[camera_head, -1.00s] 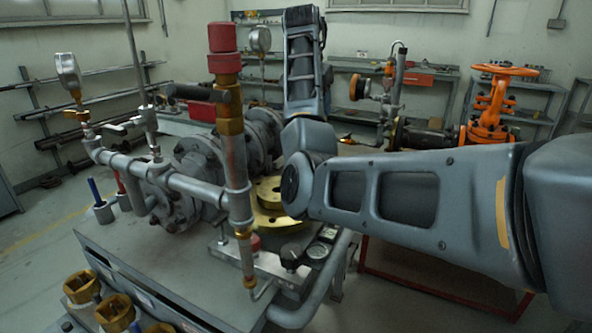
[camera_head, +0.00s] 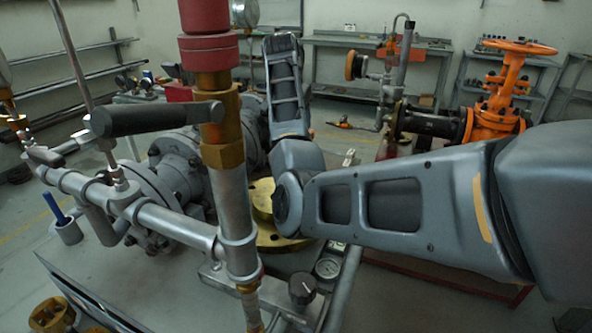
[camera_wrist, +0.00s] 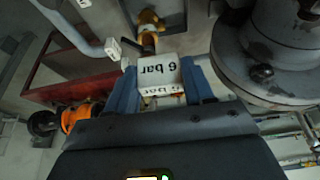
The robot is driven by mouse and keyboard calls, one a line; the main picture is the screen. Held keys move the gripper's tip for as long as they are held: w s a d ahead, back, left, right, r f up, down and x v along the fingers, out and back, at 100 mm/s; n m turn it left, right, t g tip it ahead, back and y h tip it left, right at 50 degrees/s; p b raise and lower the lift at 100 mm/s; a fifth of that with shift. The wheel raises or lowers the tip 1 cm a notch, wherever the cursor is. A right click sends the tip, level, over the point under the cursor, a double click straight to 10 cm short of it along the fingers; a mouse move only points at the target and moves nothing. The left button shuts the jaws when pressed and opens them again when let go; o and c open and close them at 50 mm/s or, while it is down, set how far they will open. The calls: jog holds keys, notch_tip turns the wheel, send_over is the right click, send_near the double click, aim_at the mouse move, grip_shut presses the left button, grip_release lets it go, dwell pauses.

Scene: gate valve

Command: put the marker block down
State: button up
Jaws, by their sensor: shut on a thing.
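The marker block (camera_wrist: 157,72) is white with "6 bar" printed on its faces, upside down in the wrist view. My gripper (camera_wrist: 160,80) has two blue fingers, one on each side of the block, and is shut on it. The block appears held in the air, with a red frame and the floor far below it. In the head view my arm reaches forward beside the gate valve assembly, and I cannot make out the gripper or the block there.
A large grey flange (camera_wrist: 275,60) is close on the right in the wrist view. A white tag (camera_wrist: 113,48) shows near a grey pipe.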

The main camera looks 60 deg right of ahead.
notch_tip(320, 180, down, 17)
jog(key=shift+r, duration=0.15)
dwell(0.4)
jog(key=o, duration=1.1)
jog(key=v, duration=1.2)
jog(key=shift+r, duration=0.1)
